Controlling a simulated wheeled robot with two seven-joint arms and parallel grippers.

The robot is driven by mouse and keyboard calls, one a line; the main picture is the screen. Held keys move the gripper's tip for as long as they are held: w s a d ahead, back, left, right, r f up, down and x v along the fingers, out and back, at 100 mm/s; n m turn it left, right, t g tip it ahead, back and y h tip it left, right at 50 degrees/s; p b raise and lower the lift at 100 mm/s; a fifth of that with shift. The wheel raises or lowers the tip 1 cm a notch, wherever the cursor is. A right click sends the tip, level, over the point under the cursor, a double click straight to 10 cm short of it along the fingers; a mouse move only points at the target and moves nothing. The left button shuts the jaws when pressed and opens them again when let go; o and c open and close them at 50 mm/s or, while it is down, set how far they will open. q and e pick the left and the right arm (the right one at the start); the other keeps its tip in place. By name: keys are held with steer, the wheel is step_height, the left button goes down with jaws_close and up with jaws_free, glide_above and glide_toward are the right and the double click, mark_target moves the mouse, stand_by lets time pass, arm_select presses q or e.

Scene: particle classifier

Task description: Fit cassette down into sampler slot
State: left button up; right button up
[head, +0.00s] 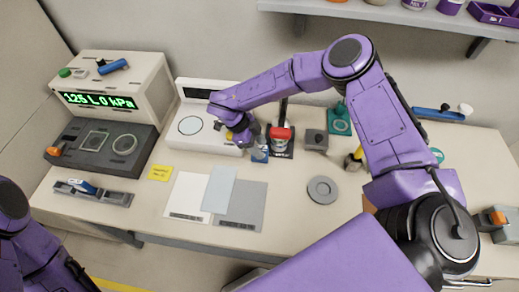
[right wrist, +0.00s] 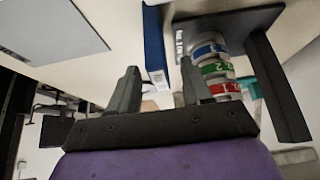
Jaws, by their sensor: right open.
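My right gripper (head: 248,137) is low over the table, left of a stack of ring-like pieces (head: 281,137) with a red top. In the right wrist view the open fingers (right wrist: 157,92) hold nothing. A blue piece with a white label (right wrist: 155,50) shows beyond the gap between them. In the head view this piece (head: 260,153) lies beside the gripper; I cannot tell if it is the cassette. The stack in the wrist view shows red, green and blue bands (right wrist: 217,70). A dark unit (head: 100,146) with square and round recesses stands at left; which is the sampler slot is unclear. My left gripper is out of view.
A grey rack (head: 105,197) holds a blue and white piece. Flat sheets (head: 240,205) cover the front middle.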

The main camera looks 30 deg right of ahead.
steer(key=shift+s+d+f, duration=0.15)
steer(key=shift+d+f, duration=0.05)
steer(key=shift+f, duration=0.15)
jaws_close()
steer(key=shift+r, duration=0.1)
steer(key=shift+r, duration=0.2)
step_height(320, 180, up, 3)
steer(key=shift+a+f+b, duration=0.1)
steer(key=shift+a+b, duration=0.05)
steer(key=shift+b, duration=0.5)
steer(key=s+a+r+b, duration=0.4)
steer(key=s+a+r, duration=0.4)
steer(key=s, duration=0.3)
steer(key=shift+s+r+b, duration=0.2)
steer(key=shift+r+b, duration=0.2)
steer(key=shift+r, duration=0.45)
